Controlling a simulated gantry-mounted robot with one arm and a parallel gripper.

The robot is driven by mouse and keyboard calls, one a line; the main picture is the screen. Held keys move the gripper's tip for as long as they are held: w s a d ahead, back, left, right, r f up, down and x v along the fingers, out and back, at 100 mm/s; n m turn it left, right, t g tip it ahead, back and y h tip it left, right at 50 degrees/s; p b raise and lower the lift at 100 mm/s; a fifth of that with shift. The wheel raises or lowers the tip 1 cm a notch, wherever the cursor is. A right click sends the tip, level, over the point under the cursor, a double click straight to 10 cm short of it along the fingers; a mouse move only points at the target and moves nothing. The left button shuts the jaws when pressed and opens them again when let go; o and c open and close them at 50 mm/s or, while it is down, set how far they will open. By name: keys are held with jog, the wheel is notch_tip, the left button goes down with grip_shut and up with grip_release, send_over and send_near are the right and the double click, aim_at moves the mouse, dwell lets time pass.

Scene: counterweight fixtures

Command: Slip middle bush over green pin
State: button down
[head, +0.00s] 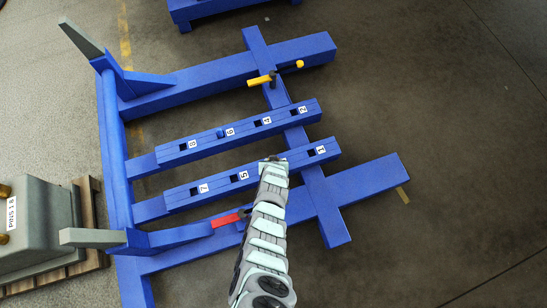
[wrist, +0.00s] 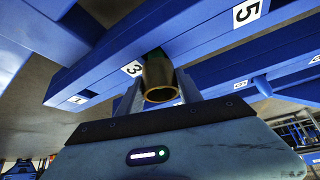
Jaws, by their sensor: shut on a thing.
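My gripper (head: 273,163) is at the front numbered blue beam (head: 212,184), between the labels 5 and 1. In the wrist view my gripper (wrist: 158,92) is shut on a hollow brass-coloured bush (wrist: 159,77), one pale finger on each side. The bush's open end faces the camera. Its far end is close to a dark opening in the beam beside the label 3 (wrist: 132,68); I cannot tell whether it has entered. The bush is hidden by my gripper in the head view.
A second numbered blue beam (head: 240,130) runs parallel behind. A red handle (head: 225,220) is left of my arm; a yellow handle (head: 262,80) and yellow knob (head: 299,64) are at the back. A grey box (head: 40,228) stands at left. The floor at right is clear.

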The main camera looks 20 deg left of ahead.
jog(key=shift+f+b, duration=0.75)
jog(key=shift+f, duration=0.25)
jog(key=c, duration=0.7)
grip_release()
jog(key=shift+r, duration=0.15)
jog(key=shift+p+v, duration=2.7)
jog(key=shift+v, duration=2.55)
jog(key=shift+d, duration=0.1)
